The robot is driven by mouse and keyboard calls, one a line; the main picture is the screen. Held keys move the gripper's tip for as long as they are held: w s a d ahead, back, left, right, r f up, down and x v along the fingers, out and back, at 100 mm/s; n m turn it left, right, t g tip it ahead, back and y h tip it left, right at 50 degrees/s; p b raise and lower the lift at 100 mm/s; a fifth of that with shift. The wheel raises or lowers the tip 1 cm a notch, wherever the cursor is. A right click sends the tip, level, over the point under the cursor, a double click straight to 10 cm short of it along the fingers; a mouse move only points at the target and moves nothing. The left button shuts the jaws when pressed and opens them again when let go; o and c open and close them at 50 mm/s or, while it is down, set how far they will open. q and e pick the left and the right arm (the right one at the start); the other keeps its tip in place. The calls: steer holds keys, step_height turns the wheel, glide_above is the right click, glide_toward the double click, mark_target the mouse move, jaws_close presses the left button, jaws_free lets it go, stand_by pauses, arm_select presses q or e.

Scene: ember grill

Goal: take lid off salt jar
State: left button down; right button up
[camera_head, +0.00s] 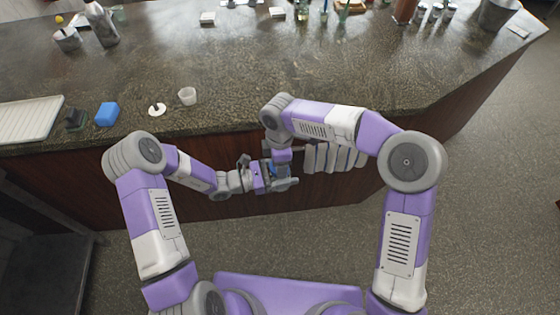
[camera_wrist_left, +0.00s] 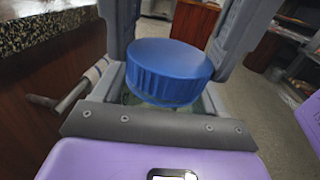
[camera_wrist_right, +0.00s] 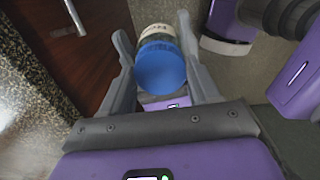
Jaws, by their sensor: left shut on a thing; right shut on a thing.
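The salt jar is at my two grippers, in front of the counter. Its blue ribbed lid (camera_wrist_left: 168,72) shows large in the left wrist view, with a little greenish glass of the jar (camera_wrist_left: 205,104) below it. My left gripper (camera_head: 283,180) is shut on the jar, fingers on either side. In the right wrist view the lid (camera_wrist_right: 160,68) lies between the fingers of my right gripper (camera_wrist_right: 157,40), which is shut on it. The pale part of the jar (camera_wrist_right: 157,32) shows beyond the lid. I see no clear gap between lid and jar. The head view mostly hides both.
The counter (camera_head: 235,60) is just ahead, with pale towels (camera_head: 335,157) hanging at its front. The floor at right is clear.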

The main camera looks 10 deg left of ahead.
steer(key=shift+s+a+r, duration=0.1)
steer(key=shift+a+r, duration=0.1)
steer(key=shift+r, duration=0.05)
steer(key=shift+d+r, duration=0.15)
steer(key=shift+r, duration=0.75)
steer(key=shift+r, duration=0.1)
